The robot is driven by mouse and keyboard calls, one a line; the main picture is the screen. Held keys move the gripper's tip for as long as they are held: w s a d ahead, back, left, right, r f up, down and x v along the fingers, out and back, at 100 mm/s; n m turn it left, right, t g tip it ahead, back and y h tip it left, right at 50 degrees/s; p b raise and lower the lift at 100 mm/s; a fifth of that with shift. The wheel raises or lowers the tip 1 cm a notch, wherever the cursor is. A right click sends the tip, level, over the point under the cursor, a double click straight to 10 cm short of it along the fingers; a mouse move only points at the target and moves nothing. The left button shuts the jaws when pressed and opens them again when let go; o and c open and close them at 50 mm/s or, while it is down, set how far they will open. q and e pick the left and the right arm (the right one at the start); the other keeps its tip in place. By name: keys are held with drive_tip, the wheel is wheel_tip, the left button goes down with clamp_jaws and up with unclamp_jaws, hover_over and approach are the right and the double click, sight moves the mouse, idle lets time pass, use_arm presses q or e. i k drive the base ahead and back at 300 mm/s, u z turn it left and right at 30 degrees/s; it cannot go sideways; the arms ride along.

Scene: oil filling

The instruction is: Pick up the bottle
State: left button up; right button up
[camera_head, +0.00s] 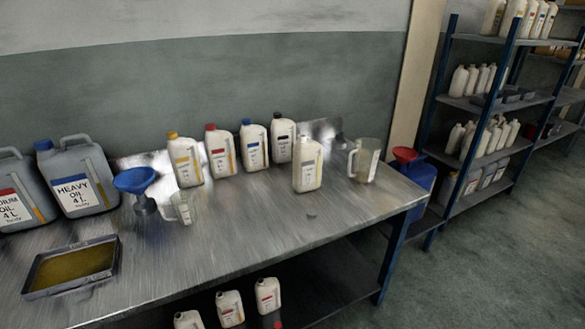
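Several white bottles stand upright on the metal table (240,225). A yellow-capped bottle (185,162), a red-capped bottle (220,152), a blue-capped bottle (254,146) and a dark-capped bottle (283,138) form a row near the wall. A white bottle with a grey label (307,166) stands in front of the row's right end, and I see no coloured cap on it. Which bottle is meant I cannot tell. Neither of my grippers shows in the head view.
Grey oil jugs (80,177), a blue funnel (135,181), a small clear cup (184,207) and a tray of yellow liquid (73,265) are on the left. A clear jug (365,160) stands right. More bottles (230,308) sit below. The table's front middle is mostly clear.

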sight(307, 155)
drive_tip(key=k, duration=0.6)
drive_tip(key=z, duration=0.8)
drive_tip(key=i, duration=0.6)
drive_tip(key=z, duration=0.75)
drive_tip(key=i, duration=0.8)
drive_tip(key=u, duration=0.6)
drive_tip(key=i, duration=0.7)
drive_tip(key=u, duration=0.7)
